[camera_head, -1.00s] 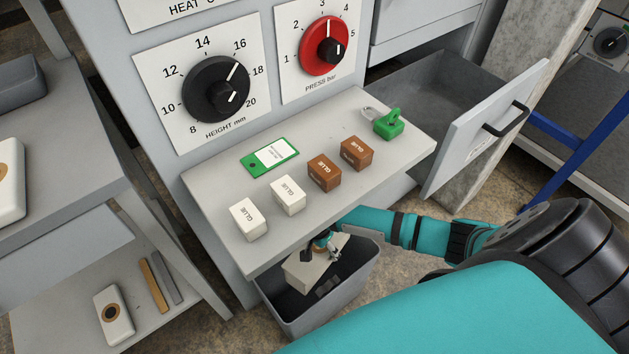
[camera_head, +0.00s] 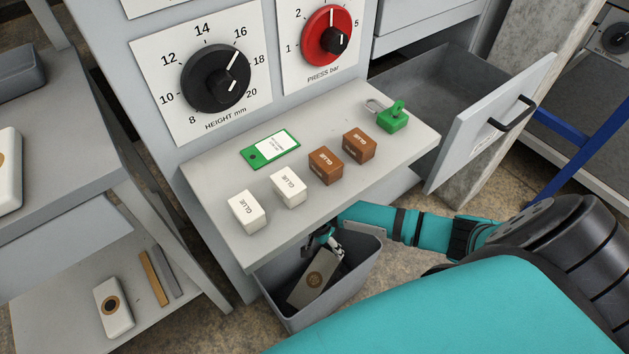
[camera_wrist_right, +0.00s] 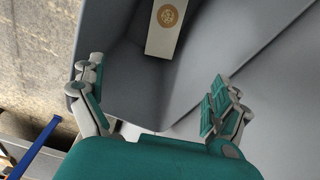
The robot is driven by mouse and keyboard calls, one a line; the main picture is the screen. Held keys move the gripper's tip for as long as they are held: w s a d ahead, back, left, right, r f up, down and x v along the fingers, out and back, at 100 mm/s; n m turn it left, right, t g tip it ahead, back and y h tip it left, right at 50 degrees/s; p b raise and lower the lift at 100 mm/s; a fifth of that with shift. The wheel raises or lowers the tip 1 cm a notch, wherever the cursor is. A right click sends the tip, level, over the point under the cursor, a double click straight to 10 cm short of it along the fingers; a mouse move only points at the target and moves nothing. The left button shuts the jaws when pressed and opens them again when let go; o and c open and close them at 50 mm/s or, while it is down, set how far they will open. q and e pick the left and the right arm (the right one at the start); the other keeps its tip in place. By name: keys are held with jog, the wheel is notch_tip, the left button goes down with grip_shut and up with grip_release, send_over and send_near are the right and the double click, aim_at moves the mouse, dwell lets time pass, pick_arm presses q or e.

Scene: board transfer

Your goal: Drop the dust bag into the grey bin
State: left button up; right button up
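The dust bag (camera_head: 315,278) is a beige, flat, box-like bag with a round brown emblem. It is tilted inside the grey bin (camera_head: 318,318), below the ledge of the machine. It also shows in the right wrist view (camera_wrist_right: 165,35), beyond my fingers and against the bin's grey inside (camera_wrist_right: 120,60). My right gripper (camera_head: 328,244) is over the bin's mouth, partly hidden by the ledge and its own arm. In the wrist view its fingers (camera_wrist_right: 156,102) are wide apart with nothing between them. I cannot tell whether the bag rests on the bin floor. My left gripper is out of view.
The ledge (camera_head: 225,170) overhangs the bin's back side and carries white and brown glue blocks (camera_head: 326,166), a green tag (camera_head: 270,149) and a green padlock (camera_head: 393,117). An open drawer (camera_head: 480,125) juts out at right. A shelf unit (camera_head: 75,185) stands at left.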

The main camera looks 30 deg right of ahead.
jog(key=shift+r, duration=0.1)
notch_tip(320, 180, up, 7)
jog(key=shift+s+a+r, duration=0.15)
jog(key=shift+a, duration=0.25)
dwell(0.3)
